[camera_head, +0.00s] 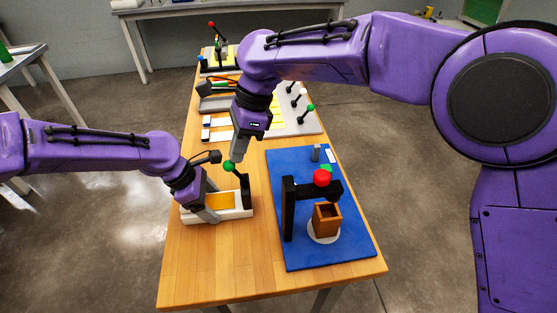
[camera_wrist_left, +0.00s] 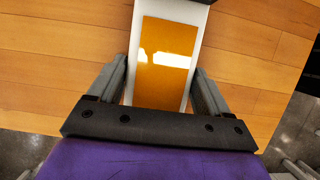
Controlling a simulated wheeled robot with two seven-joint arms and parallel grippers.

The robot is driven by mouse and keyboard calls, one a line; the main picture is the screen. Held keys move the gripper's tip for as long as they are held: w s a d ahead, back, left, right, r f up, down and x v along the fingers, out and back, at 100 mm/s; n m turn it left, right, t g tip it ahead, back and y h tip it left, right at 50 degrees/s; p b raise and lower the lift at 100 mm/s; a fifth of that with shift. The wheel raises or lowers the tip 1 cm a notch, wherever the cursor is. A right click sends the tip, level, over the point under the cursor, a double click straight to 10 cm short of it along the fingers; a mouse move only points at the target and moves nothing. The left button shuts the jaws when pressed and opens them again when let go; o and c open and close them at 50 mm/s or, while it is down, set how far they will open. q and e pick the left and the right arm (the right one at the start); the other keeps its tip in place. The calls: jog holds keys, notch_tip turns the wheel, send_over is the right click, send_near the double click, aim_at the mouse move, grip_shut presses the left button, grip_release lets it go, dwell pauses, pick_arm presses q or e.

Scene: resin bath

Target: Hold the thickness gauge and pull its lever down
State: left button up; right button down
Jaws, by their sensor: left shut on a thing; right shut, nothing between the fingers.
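The thickness gauge appears to be the white base (camera_head: 236,213) with an amber panel (camera_head: 221,201) and a black upright at its right end. Its lever ends in a green ball (camera_head: 229,166), tilted up and left. My left gripper (camera_head: 207,214) is shut across the gauge's base. In the left wrist view, the fingers (camera_wrist_left: 161,84) lie along both long sides of the white base, with the amber panel (camera_wrist_left: 165,60) between them. My right gripper (camera_head: 236,158) is shut and empty, with its tips right by the green ball; I cannot tell whether they touch.
A blue mat (camera_head: 295,252) to the right bears a black press with a red knob (camera_head: 322,177) and a brown open box (camera_head: 326,220). Behind are grey fixtures with several ball-topped levers (camera_head: 310,108). The front of the wooden table (camera_head: 220,275) is clear.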

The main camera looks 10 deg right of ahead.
dwell(0.5)
jog(key=d+v, duration=0.1)
jog(key=v, duration=1.2)
jog(key=shift+w+d+f, duration=0.15)
jog(key=shift+d+f, duration=0.15)
pick_arm(q)
jog(key=o, duration=1.2)
